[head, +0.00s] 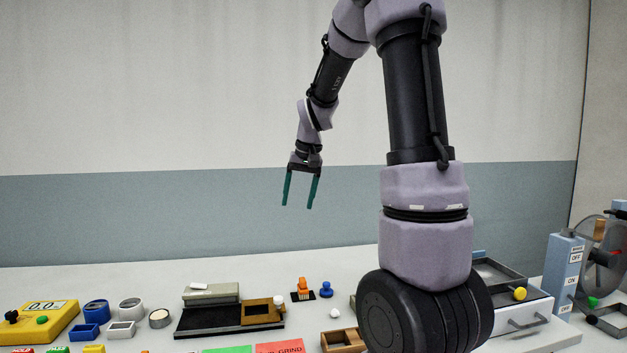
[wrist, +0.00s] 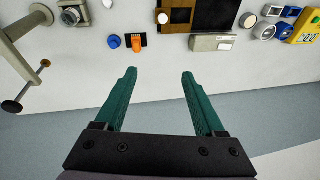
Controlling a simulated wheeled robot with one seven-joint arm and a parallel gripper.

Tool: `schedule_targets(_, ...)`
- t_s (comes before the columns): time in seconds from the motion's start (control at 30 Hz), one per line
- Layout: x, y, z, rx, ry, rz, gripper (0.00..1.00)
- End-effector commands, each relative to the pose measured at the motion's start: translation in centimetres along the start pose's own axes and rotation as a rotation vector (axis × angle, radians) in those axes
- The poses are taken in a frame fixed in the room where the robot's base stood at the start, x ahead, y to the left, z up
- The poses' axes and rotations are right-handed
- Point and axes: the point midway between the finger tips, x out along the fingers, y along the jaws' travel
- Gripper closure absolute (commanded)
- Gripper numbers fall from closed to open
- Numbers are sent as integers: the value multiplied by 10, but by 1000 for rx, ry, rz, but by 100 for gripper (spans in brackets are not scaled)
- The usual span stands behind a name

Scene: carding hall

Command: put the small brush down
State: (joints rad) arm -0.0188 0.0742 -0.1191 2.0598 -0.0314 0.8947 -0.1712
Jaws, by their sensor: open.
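My gripper (head: 297,206) is open, with nothing between its green fingers, high above the back of the white bench (head: 340,262). In the wrist view the gripper (wrist: 159,72) also shows a clear gap between the fingertips. No brush is in the gripper. I cannot tell for sure which item is the small brush. An orange piece on a black base (head: 303,290) stands on the bench below the gripper, apart from it; it also shows in the wrist view (wrist: 137,42). A blue knob-like piece (head: 326,290) stands beside it.
A black tray (head: 200,327) with a grey-green block (head: 210,293) at its back edge lies left of the orange piece. A yellow scale (head: 48,322) and several small containers stand farther left. A white drawer unit (head: 530,316) stands right. Bare bench shows behind the orange piece.

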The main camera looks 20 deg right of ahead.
Motion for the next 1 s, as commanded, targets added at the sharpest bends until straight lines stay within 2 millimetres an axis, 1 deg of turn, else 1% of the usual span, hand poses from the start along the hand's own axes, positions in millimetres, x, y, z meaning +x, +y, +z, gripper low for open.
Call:
schedule_targets(0.03, -23, -4, 14, 4, 32, -20, 29)
schedule_targets(0.1, -48, -8, 36, 12, 66, -44, 29)
schedule_targets(0.17, -68, -10, 54, 19, 96, -64, 29)
schedule_targets(0.2, -79, -11, 68, 24, 115, -76, 29)
schedule_targets(0.27, -95, -13, 88, 28, 145, -95, 29)
schedule_targets(0.3, -105, -13, 102, 32, 164, -106, 29)
schedule_targets(0.4, -123, -12, 136, 40, 212, -133, 29)
schedule_targets(0.53, -137, -10, 173, 48, 263, -159, 29)
schedule_targets(0.6, -141, -8, 188, 51, 283, -169, 29)
schedule_targets(0.7, -143, -7, 201, 53, 302, -177, 29)
schedule_targets(0.8, -143, -6, 207, 56, 309, -181, 29)
schedule_targets(1.0, -143, -6, 207, 56, 310, -181, 29)
